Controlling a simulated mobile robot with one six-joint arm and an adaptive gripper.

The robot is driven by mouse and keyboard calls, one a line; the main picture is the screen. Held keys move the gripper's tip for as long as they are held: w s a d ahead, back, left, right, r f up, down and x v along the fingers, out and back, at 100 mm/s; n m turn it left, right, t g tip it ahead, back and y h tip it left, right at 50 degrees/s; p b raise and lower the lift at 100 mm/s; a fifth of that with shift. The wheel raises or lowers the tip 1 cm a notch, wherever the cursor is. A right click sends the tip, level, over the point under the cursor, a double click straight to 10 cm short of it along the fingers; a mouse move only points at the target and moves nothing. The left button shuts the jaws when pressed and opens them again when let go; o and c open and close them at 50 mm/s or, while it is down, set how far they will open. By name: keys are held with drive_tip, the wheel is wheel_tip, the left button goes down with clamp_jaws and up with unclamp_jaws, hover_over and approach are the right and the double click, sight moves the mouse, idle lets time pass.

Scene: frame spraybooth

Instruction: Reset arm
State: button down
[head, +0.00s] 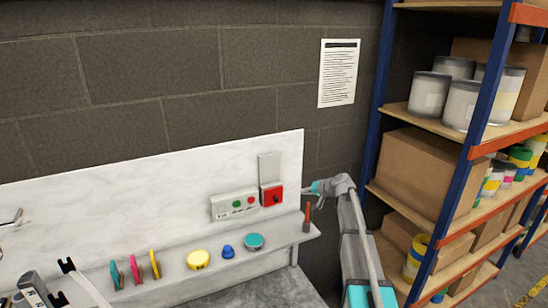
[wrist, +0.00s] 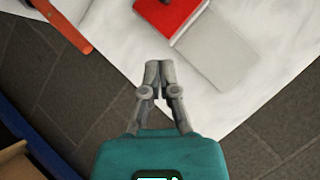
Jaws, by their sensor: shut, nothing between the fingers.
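My gripper (wrist: 157,68) is shut and empty in the wrist view. Its fingertips meet just in front of the white panel, near the red switch box (wrist: 169,14). In the head view my gripper (head: 308,190) is at the right end of the white panel (head: 120,200), right of the red switch box (head: 271,194) with its dark knob. The grey cover plate (head: 269,167) of the box stands raised above it. Whether the fingers touch anything cannot be told.
An orange-handled tool (head: 307,217) stands at the ledge's right end, close below my gripper. Blue-framed shelves (head: 375,110) with cans and cartons stand close on the right.

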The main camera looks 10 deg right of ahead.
drive_tip(key=s+a+f+n+g+h+b, duration=0.1)
drive_tip(key=s+f, duration=0.4)
drive_tip(key=s, duration=0.7)
drive_tip(key=s+a+f+n+g+h+b, duration=0.1)
drive_tip(key=s+a+f+g+h+b, duration=0.2)
drive_tip(key=s, duration=1)
drive_tip(key=s+a+f+n+g+h+b, duration=0.1)
drive_tip(key=s+a+f+g+h+b, duration=0.2)
drive_tip(key=s, duration=1)
wheel_tip(320, 180, down, 5)
drive_tip(key=shift+a+f+g+h, duration=0.2)
drive_tip(key=shift+g+h, duration=0.2)
drive_tip(key=shift+g, duration=0.6)
